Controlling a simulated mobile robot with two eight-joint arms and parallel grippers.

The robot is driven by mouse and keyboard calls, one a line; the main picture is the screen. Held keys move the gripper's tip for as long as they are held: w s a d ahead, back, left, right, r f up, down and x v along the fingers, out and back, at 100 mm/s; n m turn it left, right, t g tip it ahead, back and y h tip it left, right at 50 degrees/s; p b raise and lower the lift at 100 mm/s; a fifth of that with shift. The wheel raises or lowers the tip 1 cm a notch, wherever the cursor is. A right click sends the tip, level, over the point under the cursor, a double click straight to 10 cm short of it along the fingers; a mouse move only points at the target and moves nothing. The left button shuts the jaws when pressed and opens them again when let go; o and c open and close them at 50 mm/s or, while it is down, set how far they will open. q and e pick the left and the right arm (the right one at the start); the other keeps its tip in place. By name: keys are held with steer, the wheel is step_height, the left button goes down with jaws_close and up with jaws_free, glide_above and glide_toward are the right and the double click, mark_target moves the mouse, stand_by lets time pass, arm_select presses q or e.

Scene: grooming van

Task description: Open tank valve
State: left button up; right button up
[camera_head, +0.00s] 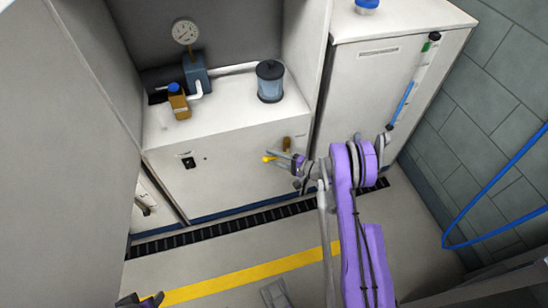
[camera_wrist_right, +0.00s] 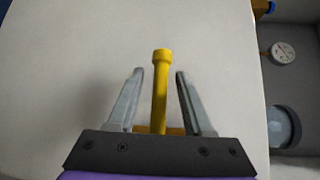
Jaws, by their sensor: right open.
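The yellow valve handle (camera_head: 268,159) sticks out from the front of the white cabinet, near its right side. In the right wrist view the yellow handle (camera_wrist_right: 161,85) stands between the two grey fingers, with a gap visible on each side. My right gripper (camera_head: 283,157) is open around it; it also shows in the right wrist view (camera_wrist_right: 160,75). The handle's base is partly hidden behind the gripper body.
On the white cabinet (camera_head: 225,120) stand a pressure gauge (camera_head: 185,32), a blue-grey pump (camera_head: 196,74), a brown bottle (camera_head: 178,101) and a dark-lidded canister (camera_head: 270,81). A taller cabinet (camera_head: 365,95) is on the right. A blue hose (camera_head: 500,180) hangs on the tiled wall.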

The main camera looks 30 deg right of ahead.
jaws_close()
stand_by(1.4)
